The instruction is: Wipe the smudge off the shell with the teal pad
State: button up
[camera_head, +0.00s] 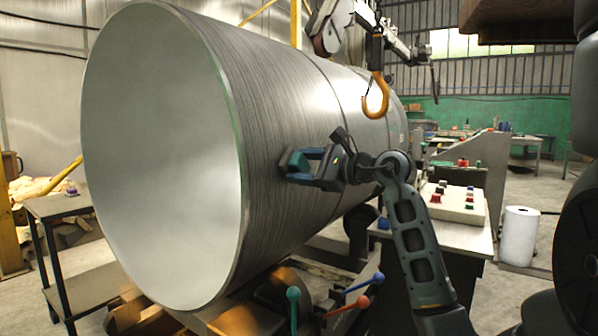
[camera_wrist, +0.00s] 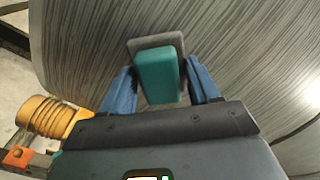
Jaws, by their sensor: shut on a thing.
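The shell (camera_head: 300,110) is a large brushed-metal cylinder lying on its side, its open end facing left in the head view. Its curved side fills most of the wrist view (camera_wrist: 245,50). My gripper (camera_head: 297,169) is at the right side of the shell, its blue fingers shut on the teal pad (camera_wrist: 158,77). The pad has a grey plate-like face towards the shell. The pad is at or very close to the metal; I cannot tell if it touches. No smudge can be made out on the visible shell surface.
An orange hook (camera_head: 377,95) hangs just above and right of my gripper. A control box (camera_head: 455,203) with coloured buttons stands right of my arm. Levers with coloured knobs (camera_head: 362,302) rise below the shell. A side table (camera_head: 60,205) stands at left.

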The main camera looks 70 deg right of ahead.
aim_at(274, 169)
jog(key=shift+s+d+b, duration=0.2)
jog(key=shift+d+b, duration=0.15)
jog(key=shift+d, duration=0.6)
jog(key=shift+s+d+b, duration=0.2)
jog(key=shift+d+b, duration=0.15)
jog(key=shift+d, duration=0.6)
jog(key=shift+s+d+b, duration=0.2)
jog(key=shift+d+b, duration=0.15)
jog(key=shift+d, duration=0.6)
jog(key=shift+w+a, duration=0.25)
jog(key=shift+a, duration=1)
jog(key=shift+w+a, duration=0.25)
jog(key=shift+a, duration=0.95)
jog(key=shift+w+a, duration=0.25)
jog(key=shift+a, duration=1)
jog(key=shift+w+a+p, duration=0.25)
jog(key=shift+w+a, duration=0.05)
jog(key=shift+a, duration=0.65)
jog(key=shift+w+a+p, duration=0.2)
jog(key=shift+w+a, duration=0.1)
jog(key=shift+a, duration=0.6)
jog(key=v, duration=0.6)
jog(key=shift+b, duration=0.35)
jog(key=shift+s+d, duration=0.1)
